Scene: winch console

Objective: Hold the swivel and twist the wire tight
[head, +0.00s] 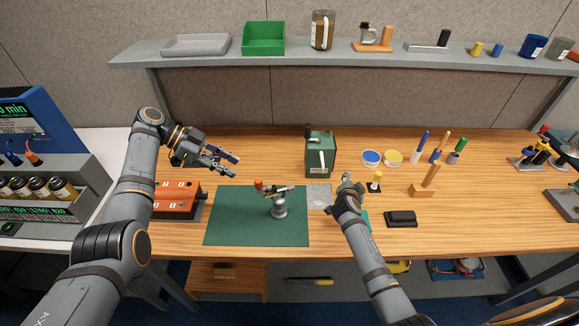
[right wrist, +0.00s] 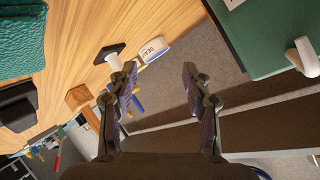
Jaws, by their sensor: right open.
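A small silver swivel-like fitting (head: 280,208) stands on the green mat (head: 228,230). A rod with an orange-red end (head: 259,184) lies across its top; I cannot make out a wire. My left gripper (head: 236,165) is open and empty, above the table behind and left of the fitting, apart from it. My right gripper (head: 346,180) is open, right of the fitting and apart from it. In the right wrist view the right gripper (right wrist: 158,85) has nothing between its spread fingers.
A green canister (head: 319,158) stands behind the mat; part of it shows in the right wrist view (right wrist: 252,30). Tubs (head: 371,158), a wooden tool stand (head: 423,190) and a black case (head: 401,219) are at right. An orange box (head: 177,201) is left of the mat.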

